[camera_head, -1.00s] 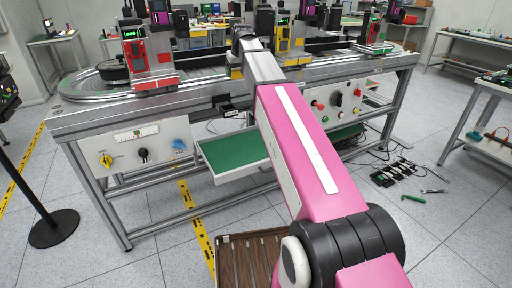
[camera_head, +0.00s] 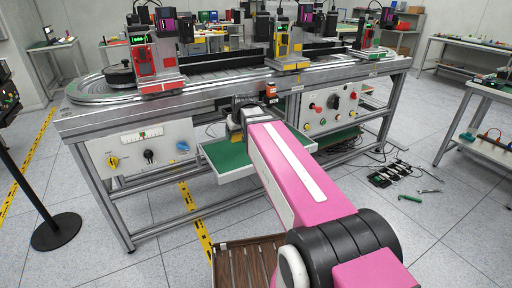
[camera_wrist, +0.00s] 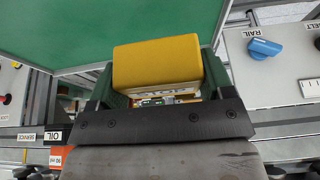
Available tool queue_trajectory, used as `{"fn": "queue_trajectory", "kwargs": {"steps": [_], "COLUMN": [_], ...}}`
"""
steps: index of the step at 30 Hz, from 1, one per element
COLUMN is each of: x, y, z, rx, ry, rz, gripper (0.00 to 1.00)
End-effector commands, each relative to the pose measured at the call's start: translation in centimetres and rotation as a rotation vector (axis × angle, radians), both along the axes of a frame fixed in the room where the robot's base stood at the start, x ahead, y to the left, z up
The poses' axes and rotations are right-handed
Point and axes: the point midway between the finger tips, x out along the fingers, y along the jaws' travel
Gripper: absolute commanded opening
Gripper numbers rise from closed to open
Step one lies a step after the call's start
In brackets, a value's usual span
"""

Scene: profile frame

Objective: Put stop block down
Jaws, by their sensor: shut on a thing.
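The stop block (camera_wrist: 157,62) is yellow, with dark lettering partly showing on its near face in the wrist view. My gripper (camera_wrist: 160,80) is shut on it, with a dark finger on each side. In the head view the gripper (camera_head: 238,118) is in front of the bench, above the back part of a pulled-out drawer with a green lining (camera_head: 226,157). The green lining (camera_wrist: 90,30) also shows beyond the block in the wrist view. The block's underside is hidden, and I cannot tell whether it touches anything.
The conveyor bench (camera_head: 215,92) stands behind, carrying several stations. A control panel with knobs (camera_head: 150,148) is left of the drawer, another (camera_head: 325,108) right of it. A brown slatted tray (camera_head: 245,262) lies low in front. A post base (camera_head: 56,231) stands left.

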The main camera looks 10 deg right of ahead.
Motion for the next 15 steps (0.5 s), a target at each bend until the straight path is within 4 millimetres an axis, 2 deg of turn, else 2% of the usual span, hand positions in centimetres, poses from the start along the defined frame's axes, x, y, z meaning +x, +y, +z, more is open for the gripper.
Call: {"fn": "queue_trajectory", "kwargs": {"steps": [1, 6, 10, 15], "x": [-0.9, -1.6, -0.7, 1.4], "y": [0.1, 0.1, -1.0, -3.8], "z": [-0.7, -1.9, -2.9, -4.9], "rx": [0.000, 0.000, -0.001, 0.000], "ry": [0.000, -0.001, 0.000, 0.000], "rz": [0.004, 0.011, 0.011, 0.009], "gripper": [0.45, 0.45, 0.45, 0.45]}}
